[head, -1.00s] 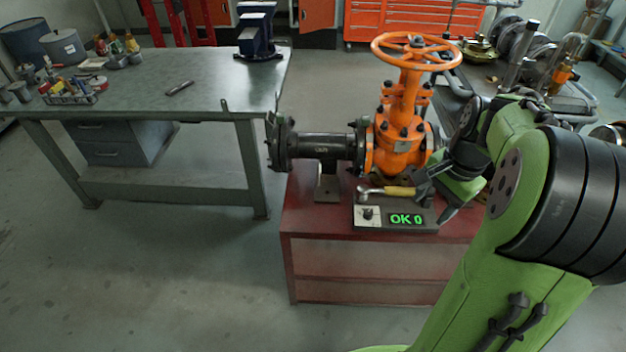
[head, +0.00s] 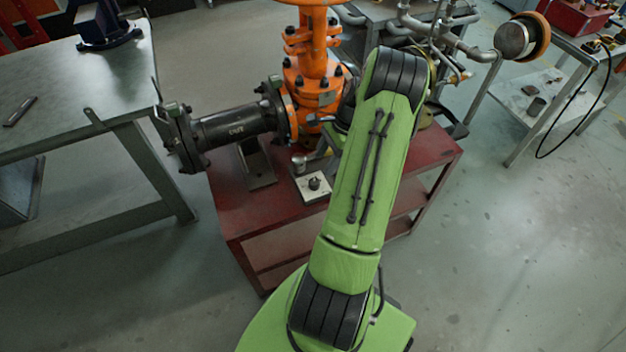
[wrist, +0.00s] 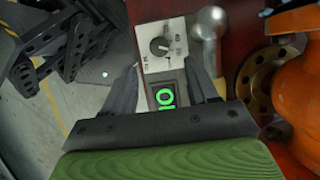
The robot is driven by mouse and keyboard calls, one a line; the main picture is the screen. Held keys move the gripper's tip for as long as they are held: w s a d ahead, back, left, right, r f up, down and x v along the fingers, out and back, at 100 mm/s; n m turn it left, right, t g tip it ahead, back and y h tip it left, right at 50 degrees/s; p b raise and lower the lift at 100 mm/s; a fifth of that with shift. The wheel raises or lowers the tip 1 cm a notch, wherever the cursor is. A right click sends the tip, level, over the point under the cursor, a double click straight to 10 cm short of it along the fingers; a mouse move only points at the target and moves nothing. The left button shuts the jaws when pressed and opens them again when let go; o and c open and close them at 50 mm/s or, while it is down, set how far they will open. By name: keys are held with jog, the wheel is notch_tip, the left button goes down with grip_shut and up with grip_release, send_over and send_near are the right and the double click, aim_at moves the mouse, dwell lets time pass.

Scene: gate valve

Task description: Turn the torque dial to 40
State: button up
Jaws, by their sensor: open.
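The torque dial (head: 314,183) is a small black knob on a white plate on the red bench, left of my arm in the head view. In the wrist view the dial (wrist: 159,46) sits on its marked plate (wrist: 178,62), ahead of my fingers. A green-lit display (wrist: 165,97) shows below the plate, partly covered by my gripper, so its full reading cannot be told. My gripper (wrist: 162,78) is open, with one finger on each side of the dial box and nothing held. My arm hides the display and most of the gripper in the head view.
The orange gate valve (head: 313,75) and black flanged pipe (head: 235,124) stand close behind the dial. A silver rounded tool end (wrist: 208,20) lies right of the plate. The red bench (head: 240,210) has bare room at its front left. A grey workbench (head: 70,90) stands left.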

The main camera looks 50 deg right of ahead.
aim_at(315, 181)
jog(key=b+x, duration=0.2)
jog(key=x, duration=0.6)
jog(key=shift+f, duration=0.15)
jog(key=c, duration=1)
jog(key=shift+c, duration=0.2)
